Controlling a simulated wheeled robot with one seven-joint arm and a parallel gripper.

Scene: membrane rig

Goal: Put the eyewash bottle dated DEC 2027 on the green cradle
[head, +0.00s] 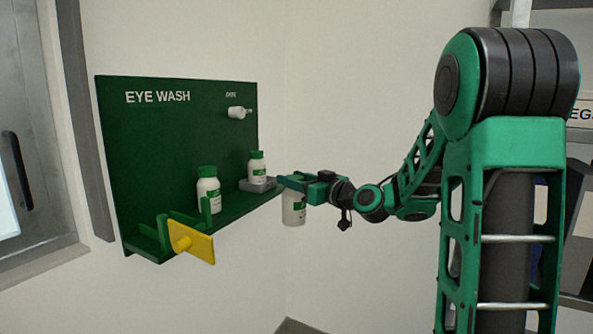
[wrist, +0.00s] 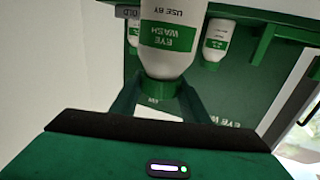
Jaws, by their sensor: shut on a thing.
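My gripper (head: 294,183) is shut on a white eyewash bottle (head: 293,209), which hangs upright below the jaws, right of the green shelf. In the wrist view the held bottle (wrist: 170,45) appears upside down, its green cap between the fingers; "USE BY" shows but its date is out of frame. A second bottle (head: 208,193) stands on the shelf. A third bottle (head: 257,169) stands on a grey tray, marked "OLD" in the wrist view (wrist: 127,12). Their dates are unreadable. What looks like the green cradle (head: 163,233) is at the shelf's left end, partly behind a yellow plate.
The yellow plate (head: 197,246) with a round knob sticks out at the shelf front. The green EYE WASH board (head: 150,140) backs the shelf, with a small white fitting (head: 237,112) high on its right. The space below and right of the shelf looks clear.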

